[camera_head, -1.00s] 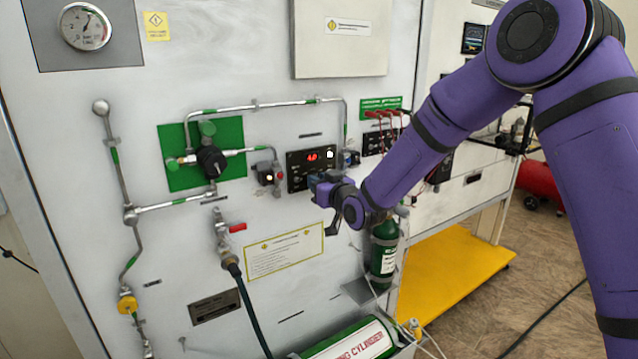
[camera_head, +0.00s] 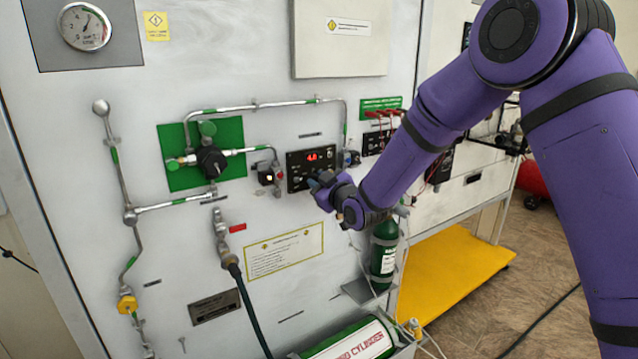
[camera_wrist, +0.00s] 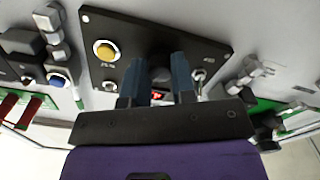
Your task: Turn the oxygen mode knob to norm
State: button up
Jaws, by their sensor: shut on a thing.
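The black oxygen control panel (camera_head: 298,160) with a lit red display (camera_head: 313,156) is on the white trainer wall. My gripper (camera_head: 318,184) is at the panel's lower edge and hides part of it. In the wrist view my gripper's (camera_wrist: 158,64) two blue-grey fingers stand either side of a dark round knob (camera_wrist: 160,66) on the panel (camera_wrist: 205,48), shut on it. The knob's pointer and setting marks cannot be made out. A yellow button (camera_wrist: 104,50) and a small toggle switch (camera_wrist: 199,76) are on the same panel, either side of the fingers.
A pipe with a valve on a green plate (camera_head: 175,180) is left of the panel. A small dark fitting (camera_head: 266,176) sits close to the panel's left edge. A green cylinder (camera_head: 385,245) hangs below right of my wrist. A yellow platform (camera_head: 450,265) is lower right.

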jog(key=shift+n, duration=8.2)
jog(key=o, duration=0.9)
jog(key=shift+s+d, duration=0.1)
jog(key=v, duration=1)
jog(key=shift+s+d, duration=0.2)
jog(key=shift+s, duration=0.05)
